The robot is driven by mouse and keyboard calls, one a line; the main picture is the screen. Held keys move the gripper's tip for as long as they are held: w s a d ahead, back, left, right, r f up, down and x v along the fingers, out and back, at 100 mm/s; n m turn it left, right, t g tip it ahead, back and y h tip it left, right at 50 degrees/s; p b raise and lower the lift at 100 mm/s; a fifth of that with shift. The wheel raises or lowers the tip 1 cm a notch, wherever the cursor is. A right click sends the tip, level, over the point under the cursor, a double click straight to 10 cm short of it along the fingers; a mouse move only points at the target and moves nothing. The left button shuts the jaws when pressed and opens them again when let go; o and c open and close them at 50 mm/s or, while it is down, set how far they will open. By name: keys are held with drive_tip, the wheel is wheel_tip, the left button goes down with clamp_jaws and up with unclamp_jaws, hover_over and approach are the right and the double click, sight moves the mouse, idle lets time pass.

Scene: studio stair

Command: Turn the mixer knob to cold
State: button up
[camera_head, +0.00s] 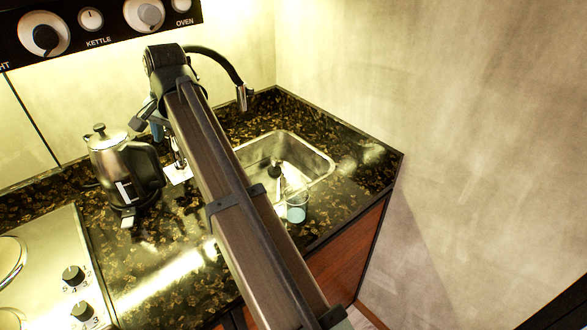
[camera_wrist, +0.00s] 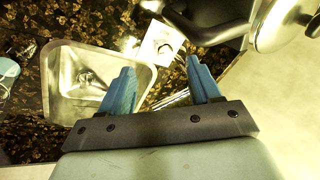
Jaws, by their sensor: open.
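My gripper (camera_head: 157,131) is at the far end of my arm, above the counter between the kettle and the sink, partly hidden by the arm. In the wrist view my gripper (camera_wrist: 160,66) has its two blue fingers apart. A pale square plate (camera_head: 180,174) with a small shiny fitting lies beside the sink; I cannot tell if the fitting is the mixer knob. The plate (camera_wrist: 151,39) shows just beyond the fingertips in the wrist view. A shiny bar (camera_wrist: 171,101) shows between the fingers. The black spout (camera_head: 226,65) curves over to the right of my arm.
The steel sink (camera_head: 316,158) lies right of my arm, with a glass of blue liquid (camera_head: 297,211) at its front edge. A steel kettle (camera_head: 108,160) stands close left. A cooktop (camera_head: 40,265) is at lower left. A labelled dial panel (camera_head: 65,38) hangs above.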

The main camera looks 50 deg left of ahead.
drive_tip(key=w+d+f+m, duration=0.3)
drive_tip(key=w+d+f, duration=0.1)
drive_tip(key=w, duration=0.4)
drive_tip(key=w+d+f+m+g+h, duration=0.1)
drive_tip(key=w+d+f+m, duration=0.3)
drive_tip(key=w, duration=0.5)
drive_tip(key=w+d+f+m, duration=0.3)
drive_tip(key=w+d+f, duration=0.2)
drive_tip(key=w+f, duration=0.2)
drive_tip(key=shift+w+f+m+g+h, duration=0.3)
drive_tip(key=shift+w+h, duration=0.1)
drive_tip(key=shift+w, duration=0.55)
